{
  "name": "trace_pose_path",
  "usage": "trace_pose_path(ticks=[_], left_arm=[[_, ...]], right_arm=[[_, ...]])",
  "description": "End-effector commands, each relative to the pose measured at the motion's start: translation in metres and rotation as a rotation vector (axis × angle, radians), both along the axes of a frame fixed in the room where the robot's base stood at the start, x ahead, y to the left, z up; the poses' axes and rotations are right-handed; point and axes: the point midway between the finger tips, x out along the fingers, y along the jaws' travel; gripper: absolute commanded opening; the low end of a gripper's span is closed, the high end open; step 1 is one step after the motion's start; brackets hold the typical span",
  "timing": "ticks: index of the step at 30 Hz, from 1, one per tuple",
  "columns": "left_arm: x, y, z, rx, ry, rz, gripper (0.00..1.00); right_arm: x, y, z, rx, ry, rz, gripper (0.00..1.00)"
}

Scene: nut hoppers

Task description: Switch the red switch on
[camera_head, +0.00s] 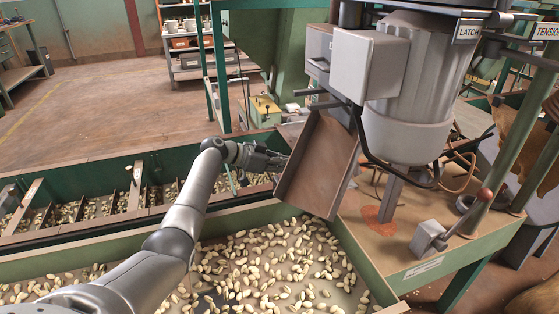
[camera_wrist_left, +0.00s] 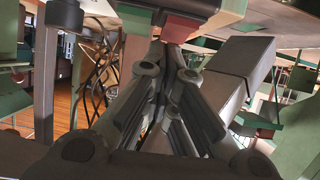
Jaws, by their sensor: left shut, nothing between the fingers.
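My left gripper (camera_head: 282,160) reaches in from the left over the green trough and points toward the tilted brown chute (camera_head: 318,165). In the left wrist view my gripper (camera_wrist_left: 172,55) has its fingers together, with nothing between them. A dull red block (camera_wrist_left: 183,28) shows just beyond the fingertips, under a pale green-edged part. I cannot tell whether it is the red switch or whether the fingers touch it. No clear red switch shows in the head view. My right gripper is not in view.
A trough holding many nuts (camera_head: 270,265) lies below my arm. A small yellow-green box (camera_head: 263,109) stands behind the gripper. Open floor (camera_head: 100,105) lies at the back left.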

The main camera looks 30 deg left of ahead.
Motion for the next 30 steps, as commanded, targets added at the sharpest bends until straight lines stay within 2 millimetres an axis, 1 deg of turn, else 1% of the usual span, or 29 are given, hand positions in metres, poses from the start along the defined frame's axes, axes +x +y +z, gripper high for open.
trace_pose_path(ticks=[11,17,18,26,30], left_arm=[[0.0008,-0.0005,-0.0021,0.0,0.0,0.001,0.0],[0.0062,-0.0054,-0.0041,0.07,0.073,-0.003,0.0],[0.005,-0.0044,-0.0077,0.063,0.071,-0.001,0.0],[0.0048,-0.0044,-0.0076,0.061,0.069,-0.001,0.0],[0.001,-0.0007,-0.0073,0.06,0.069,-0.001,0.0]], right_arm=[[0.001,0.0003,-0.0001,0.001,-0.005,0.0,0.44],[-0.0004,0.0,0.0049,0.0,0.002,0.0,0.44],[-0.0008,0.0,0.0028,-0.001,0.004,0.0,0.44],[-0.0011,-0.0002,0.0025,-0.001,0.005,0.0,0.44],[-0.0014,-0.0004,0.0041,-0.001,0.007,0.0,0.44]])
